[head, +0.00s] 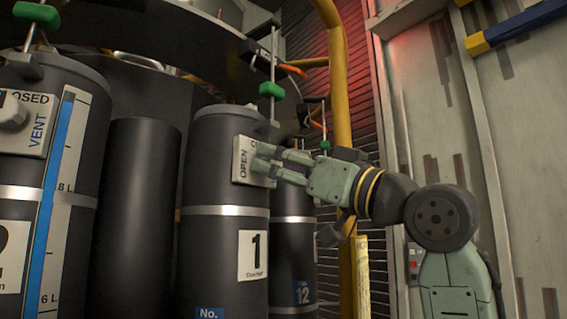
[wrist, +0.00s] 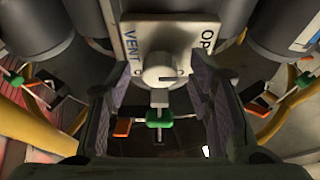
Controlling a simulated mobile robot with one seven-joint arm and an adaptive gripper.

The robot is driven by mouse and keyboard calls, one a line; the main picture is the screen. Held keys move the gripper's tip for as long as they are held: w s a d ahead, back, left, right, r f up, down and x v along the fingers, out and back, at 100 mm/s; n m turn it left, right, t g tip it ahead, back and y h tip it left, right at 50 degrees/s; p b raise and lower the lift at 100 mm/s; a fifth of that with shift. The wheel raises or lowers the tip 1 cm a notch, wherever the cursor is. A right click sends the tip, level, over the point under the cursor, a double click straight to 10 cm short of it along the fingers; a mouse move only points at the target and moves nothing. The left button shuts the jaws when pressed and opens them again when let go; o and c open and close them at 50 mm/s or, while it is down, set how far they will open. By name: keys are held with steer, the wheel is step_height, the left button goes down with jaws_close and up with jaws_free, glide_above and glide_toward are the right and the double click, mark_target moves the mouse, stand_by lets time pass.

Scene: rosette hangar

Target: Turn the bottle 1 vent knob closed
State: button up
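Bottle 1 (head: 225,188) is a dark upright cylinder with a silver band and a "1" label, left of centre in the head view. In the wrist view, the round pale vent knob (wrist: 165,68) sits on the plate between my fingers (wrist: 164,88). The fingers are spread, with a visible gap on each side of the knob. In the head view the gripper hides the knob.
Bottle 2 (head: 50,200) with its own vent plate (head: 22,122) stands at the left. A plain dark cylinder (head: 135,215) stands between the bottles. Bottle 12 (head: 293,255) is behind on the right. A yellow pipe (head: 340,90) rises behind my gripper. Green-handled fittings (head: 271,90) are above bottle 1.

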jaws_close()
stand_by(0.4)
steer(key=shift+a+m+t, duration=0.1)
steer(key=shift+m+t, duration=0.2)
steer(key=shift+m, duration=0.3)
steer(key=m+t+h, duration=0.1)
steer(key=m, duration=0.1)
steer(key=m+h+b, duration=0.1)
steer(key=m, duration=0.2)
steer(key=shift+s+a+m+t+h, duration=0.1)
steer(key=shift+s+m+t+h, duration=0.1)
steer(key=shift+m+t+h, duration=0.15)
steer(key=m+h, duration=0.1)
steer(key=m, duration=0.2)
steer(key=m+t+h+b, duration=0.1)
steer(key=m, duration=0.2)
steer(key=shift+s+a+r+h, duration=0.1)
steer(key=shift+a+r+h, duration=0.05)
steer(key=shift+h, duration=0.2)
steer(key=shift+s+r+m+g+h+p, duration=0.1)
steer(key=shift+m+g+h, duration=0.3)
steer(key=shift+m, duration=1.15)
steer(key=shift+w+r+m+g+h+p, duration=0.15)
steer(key=shift+m+h, duration=0.5)
steer(key=shift+m, duration=0.9)
steer(key=shift+s+r+m+g+h+p, duration=0.15)
steer(key=shift+m+h, duration=0.4)
steer(key=shift+m, duration=1)
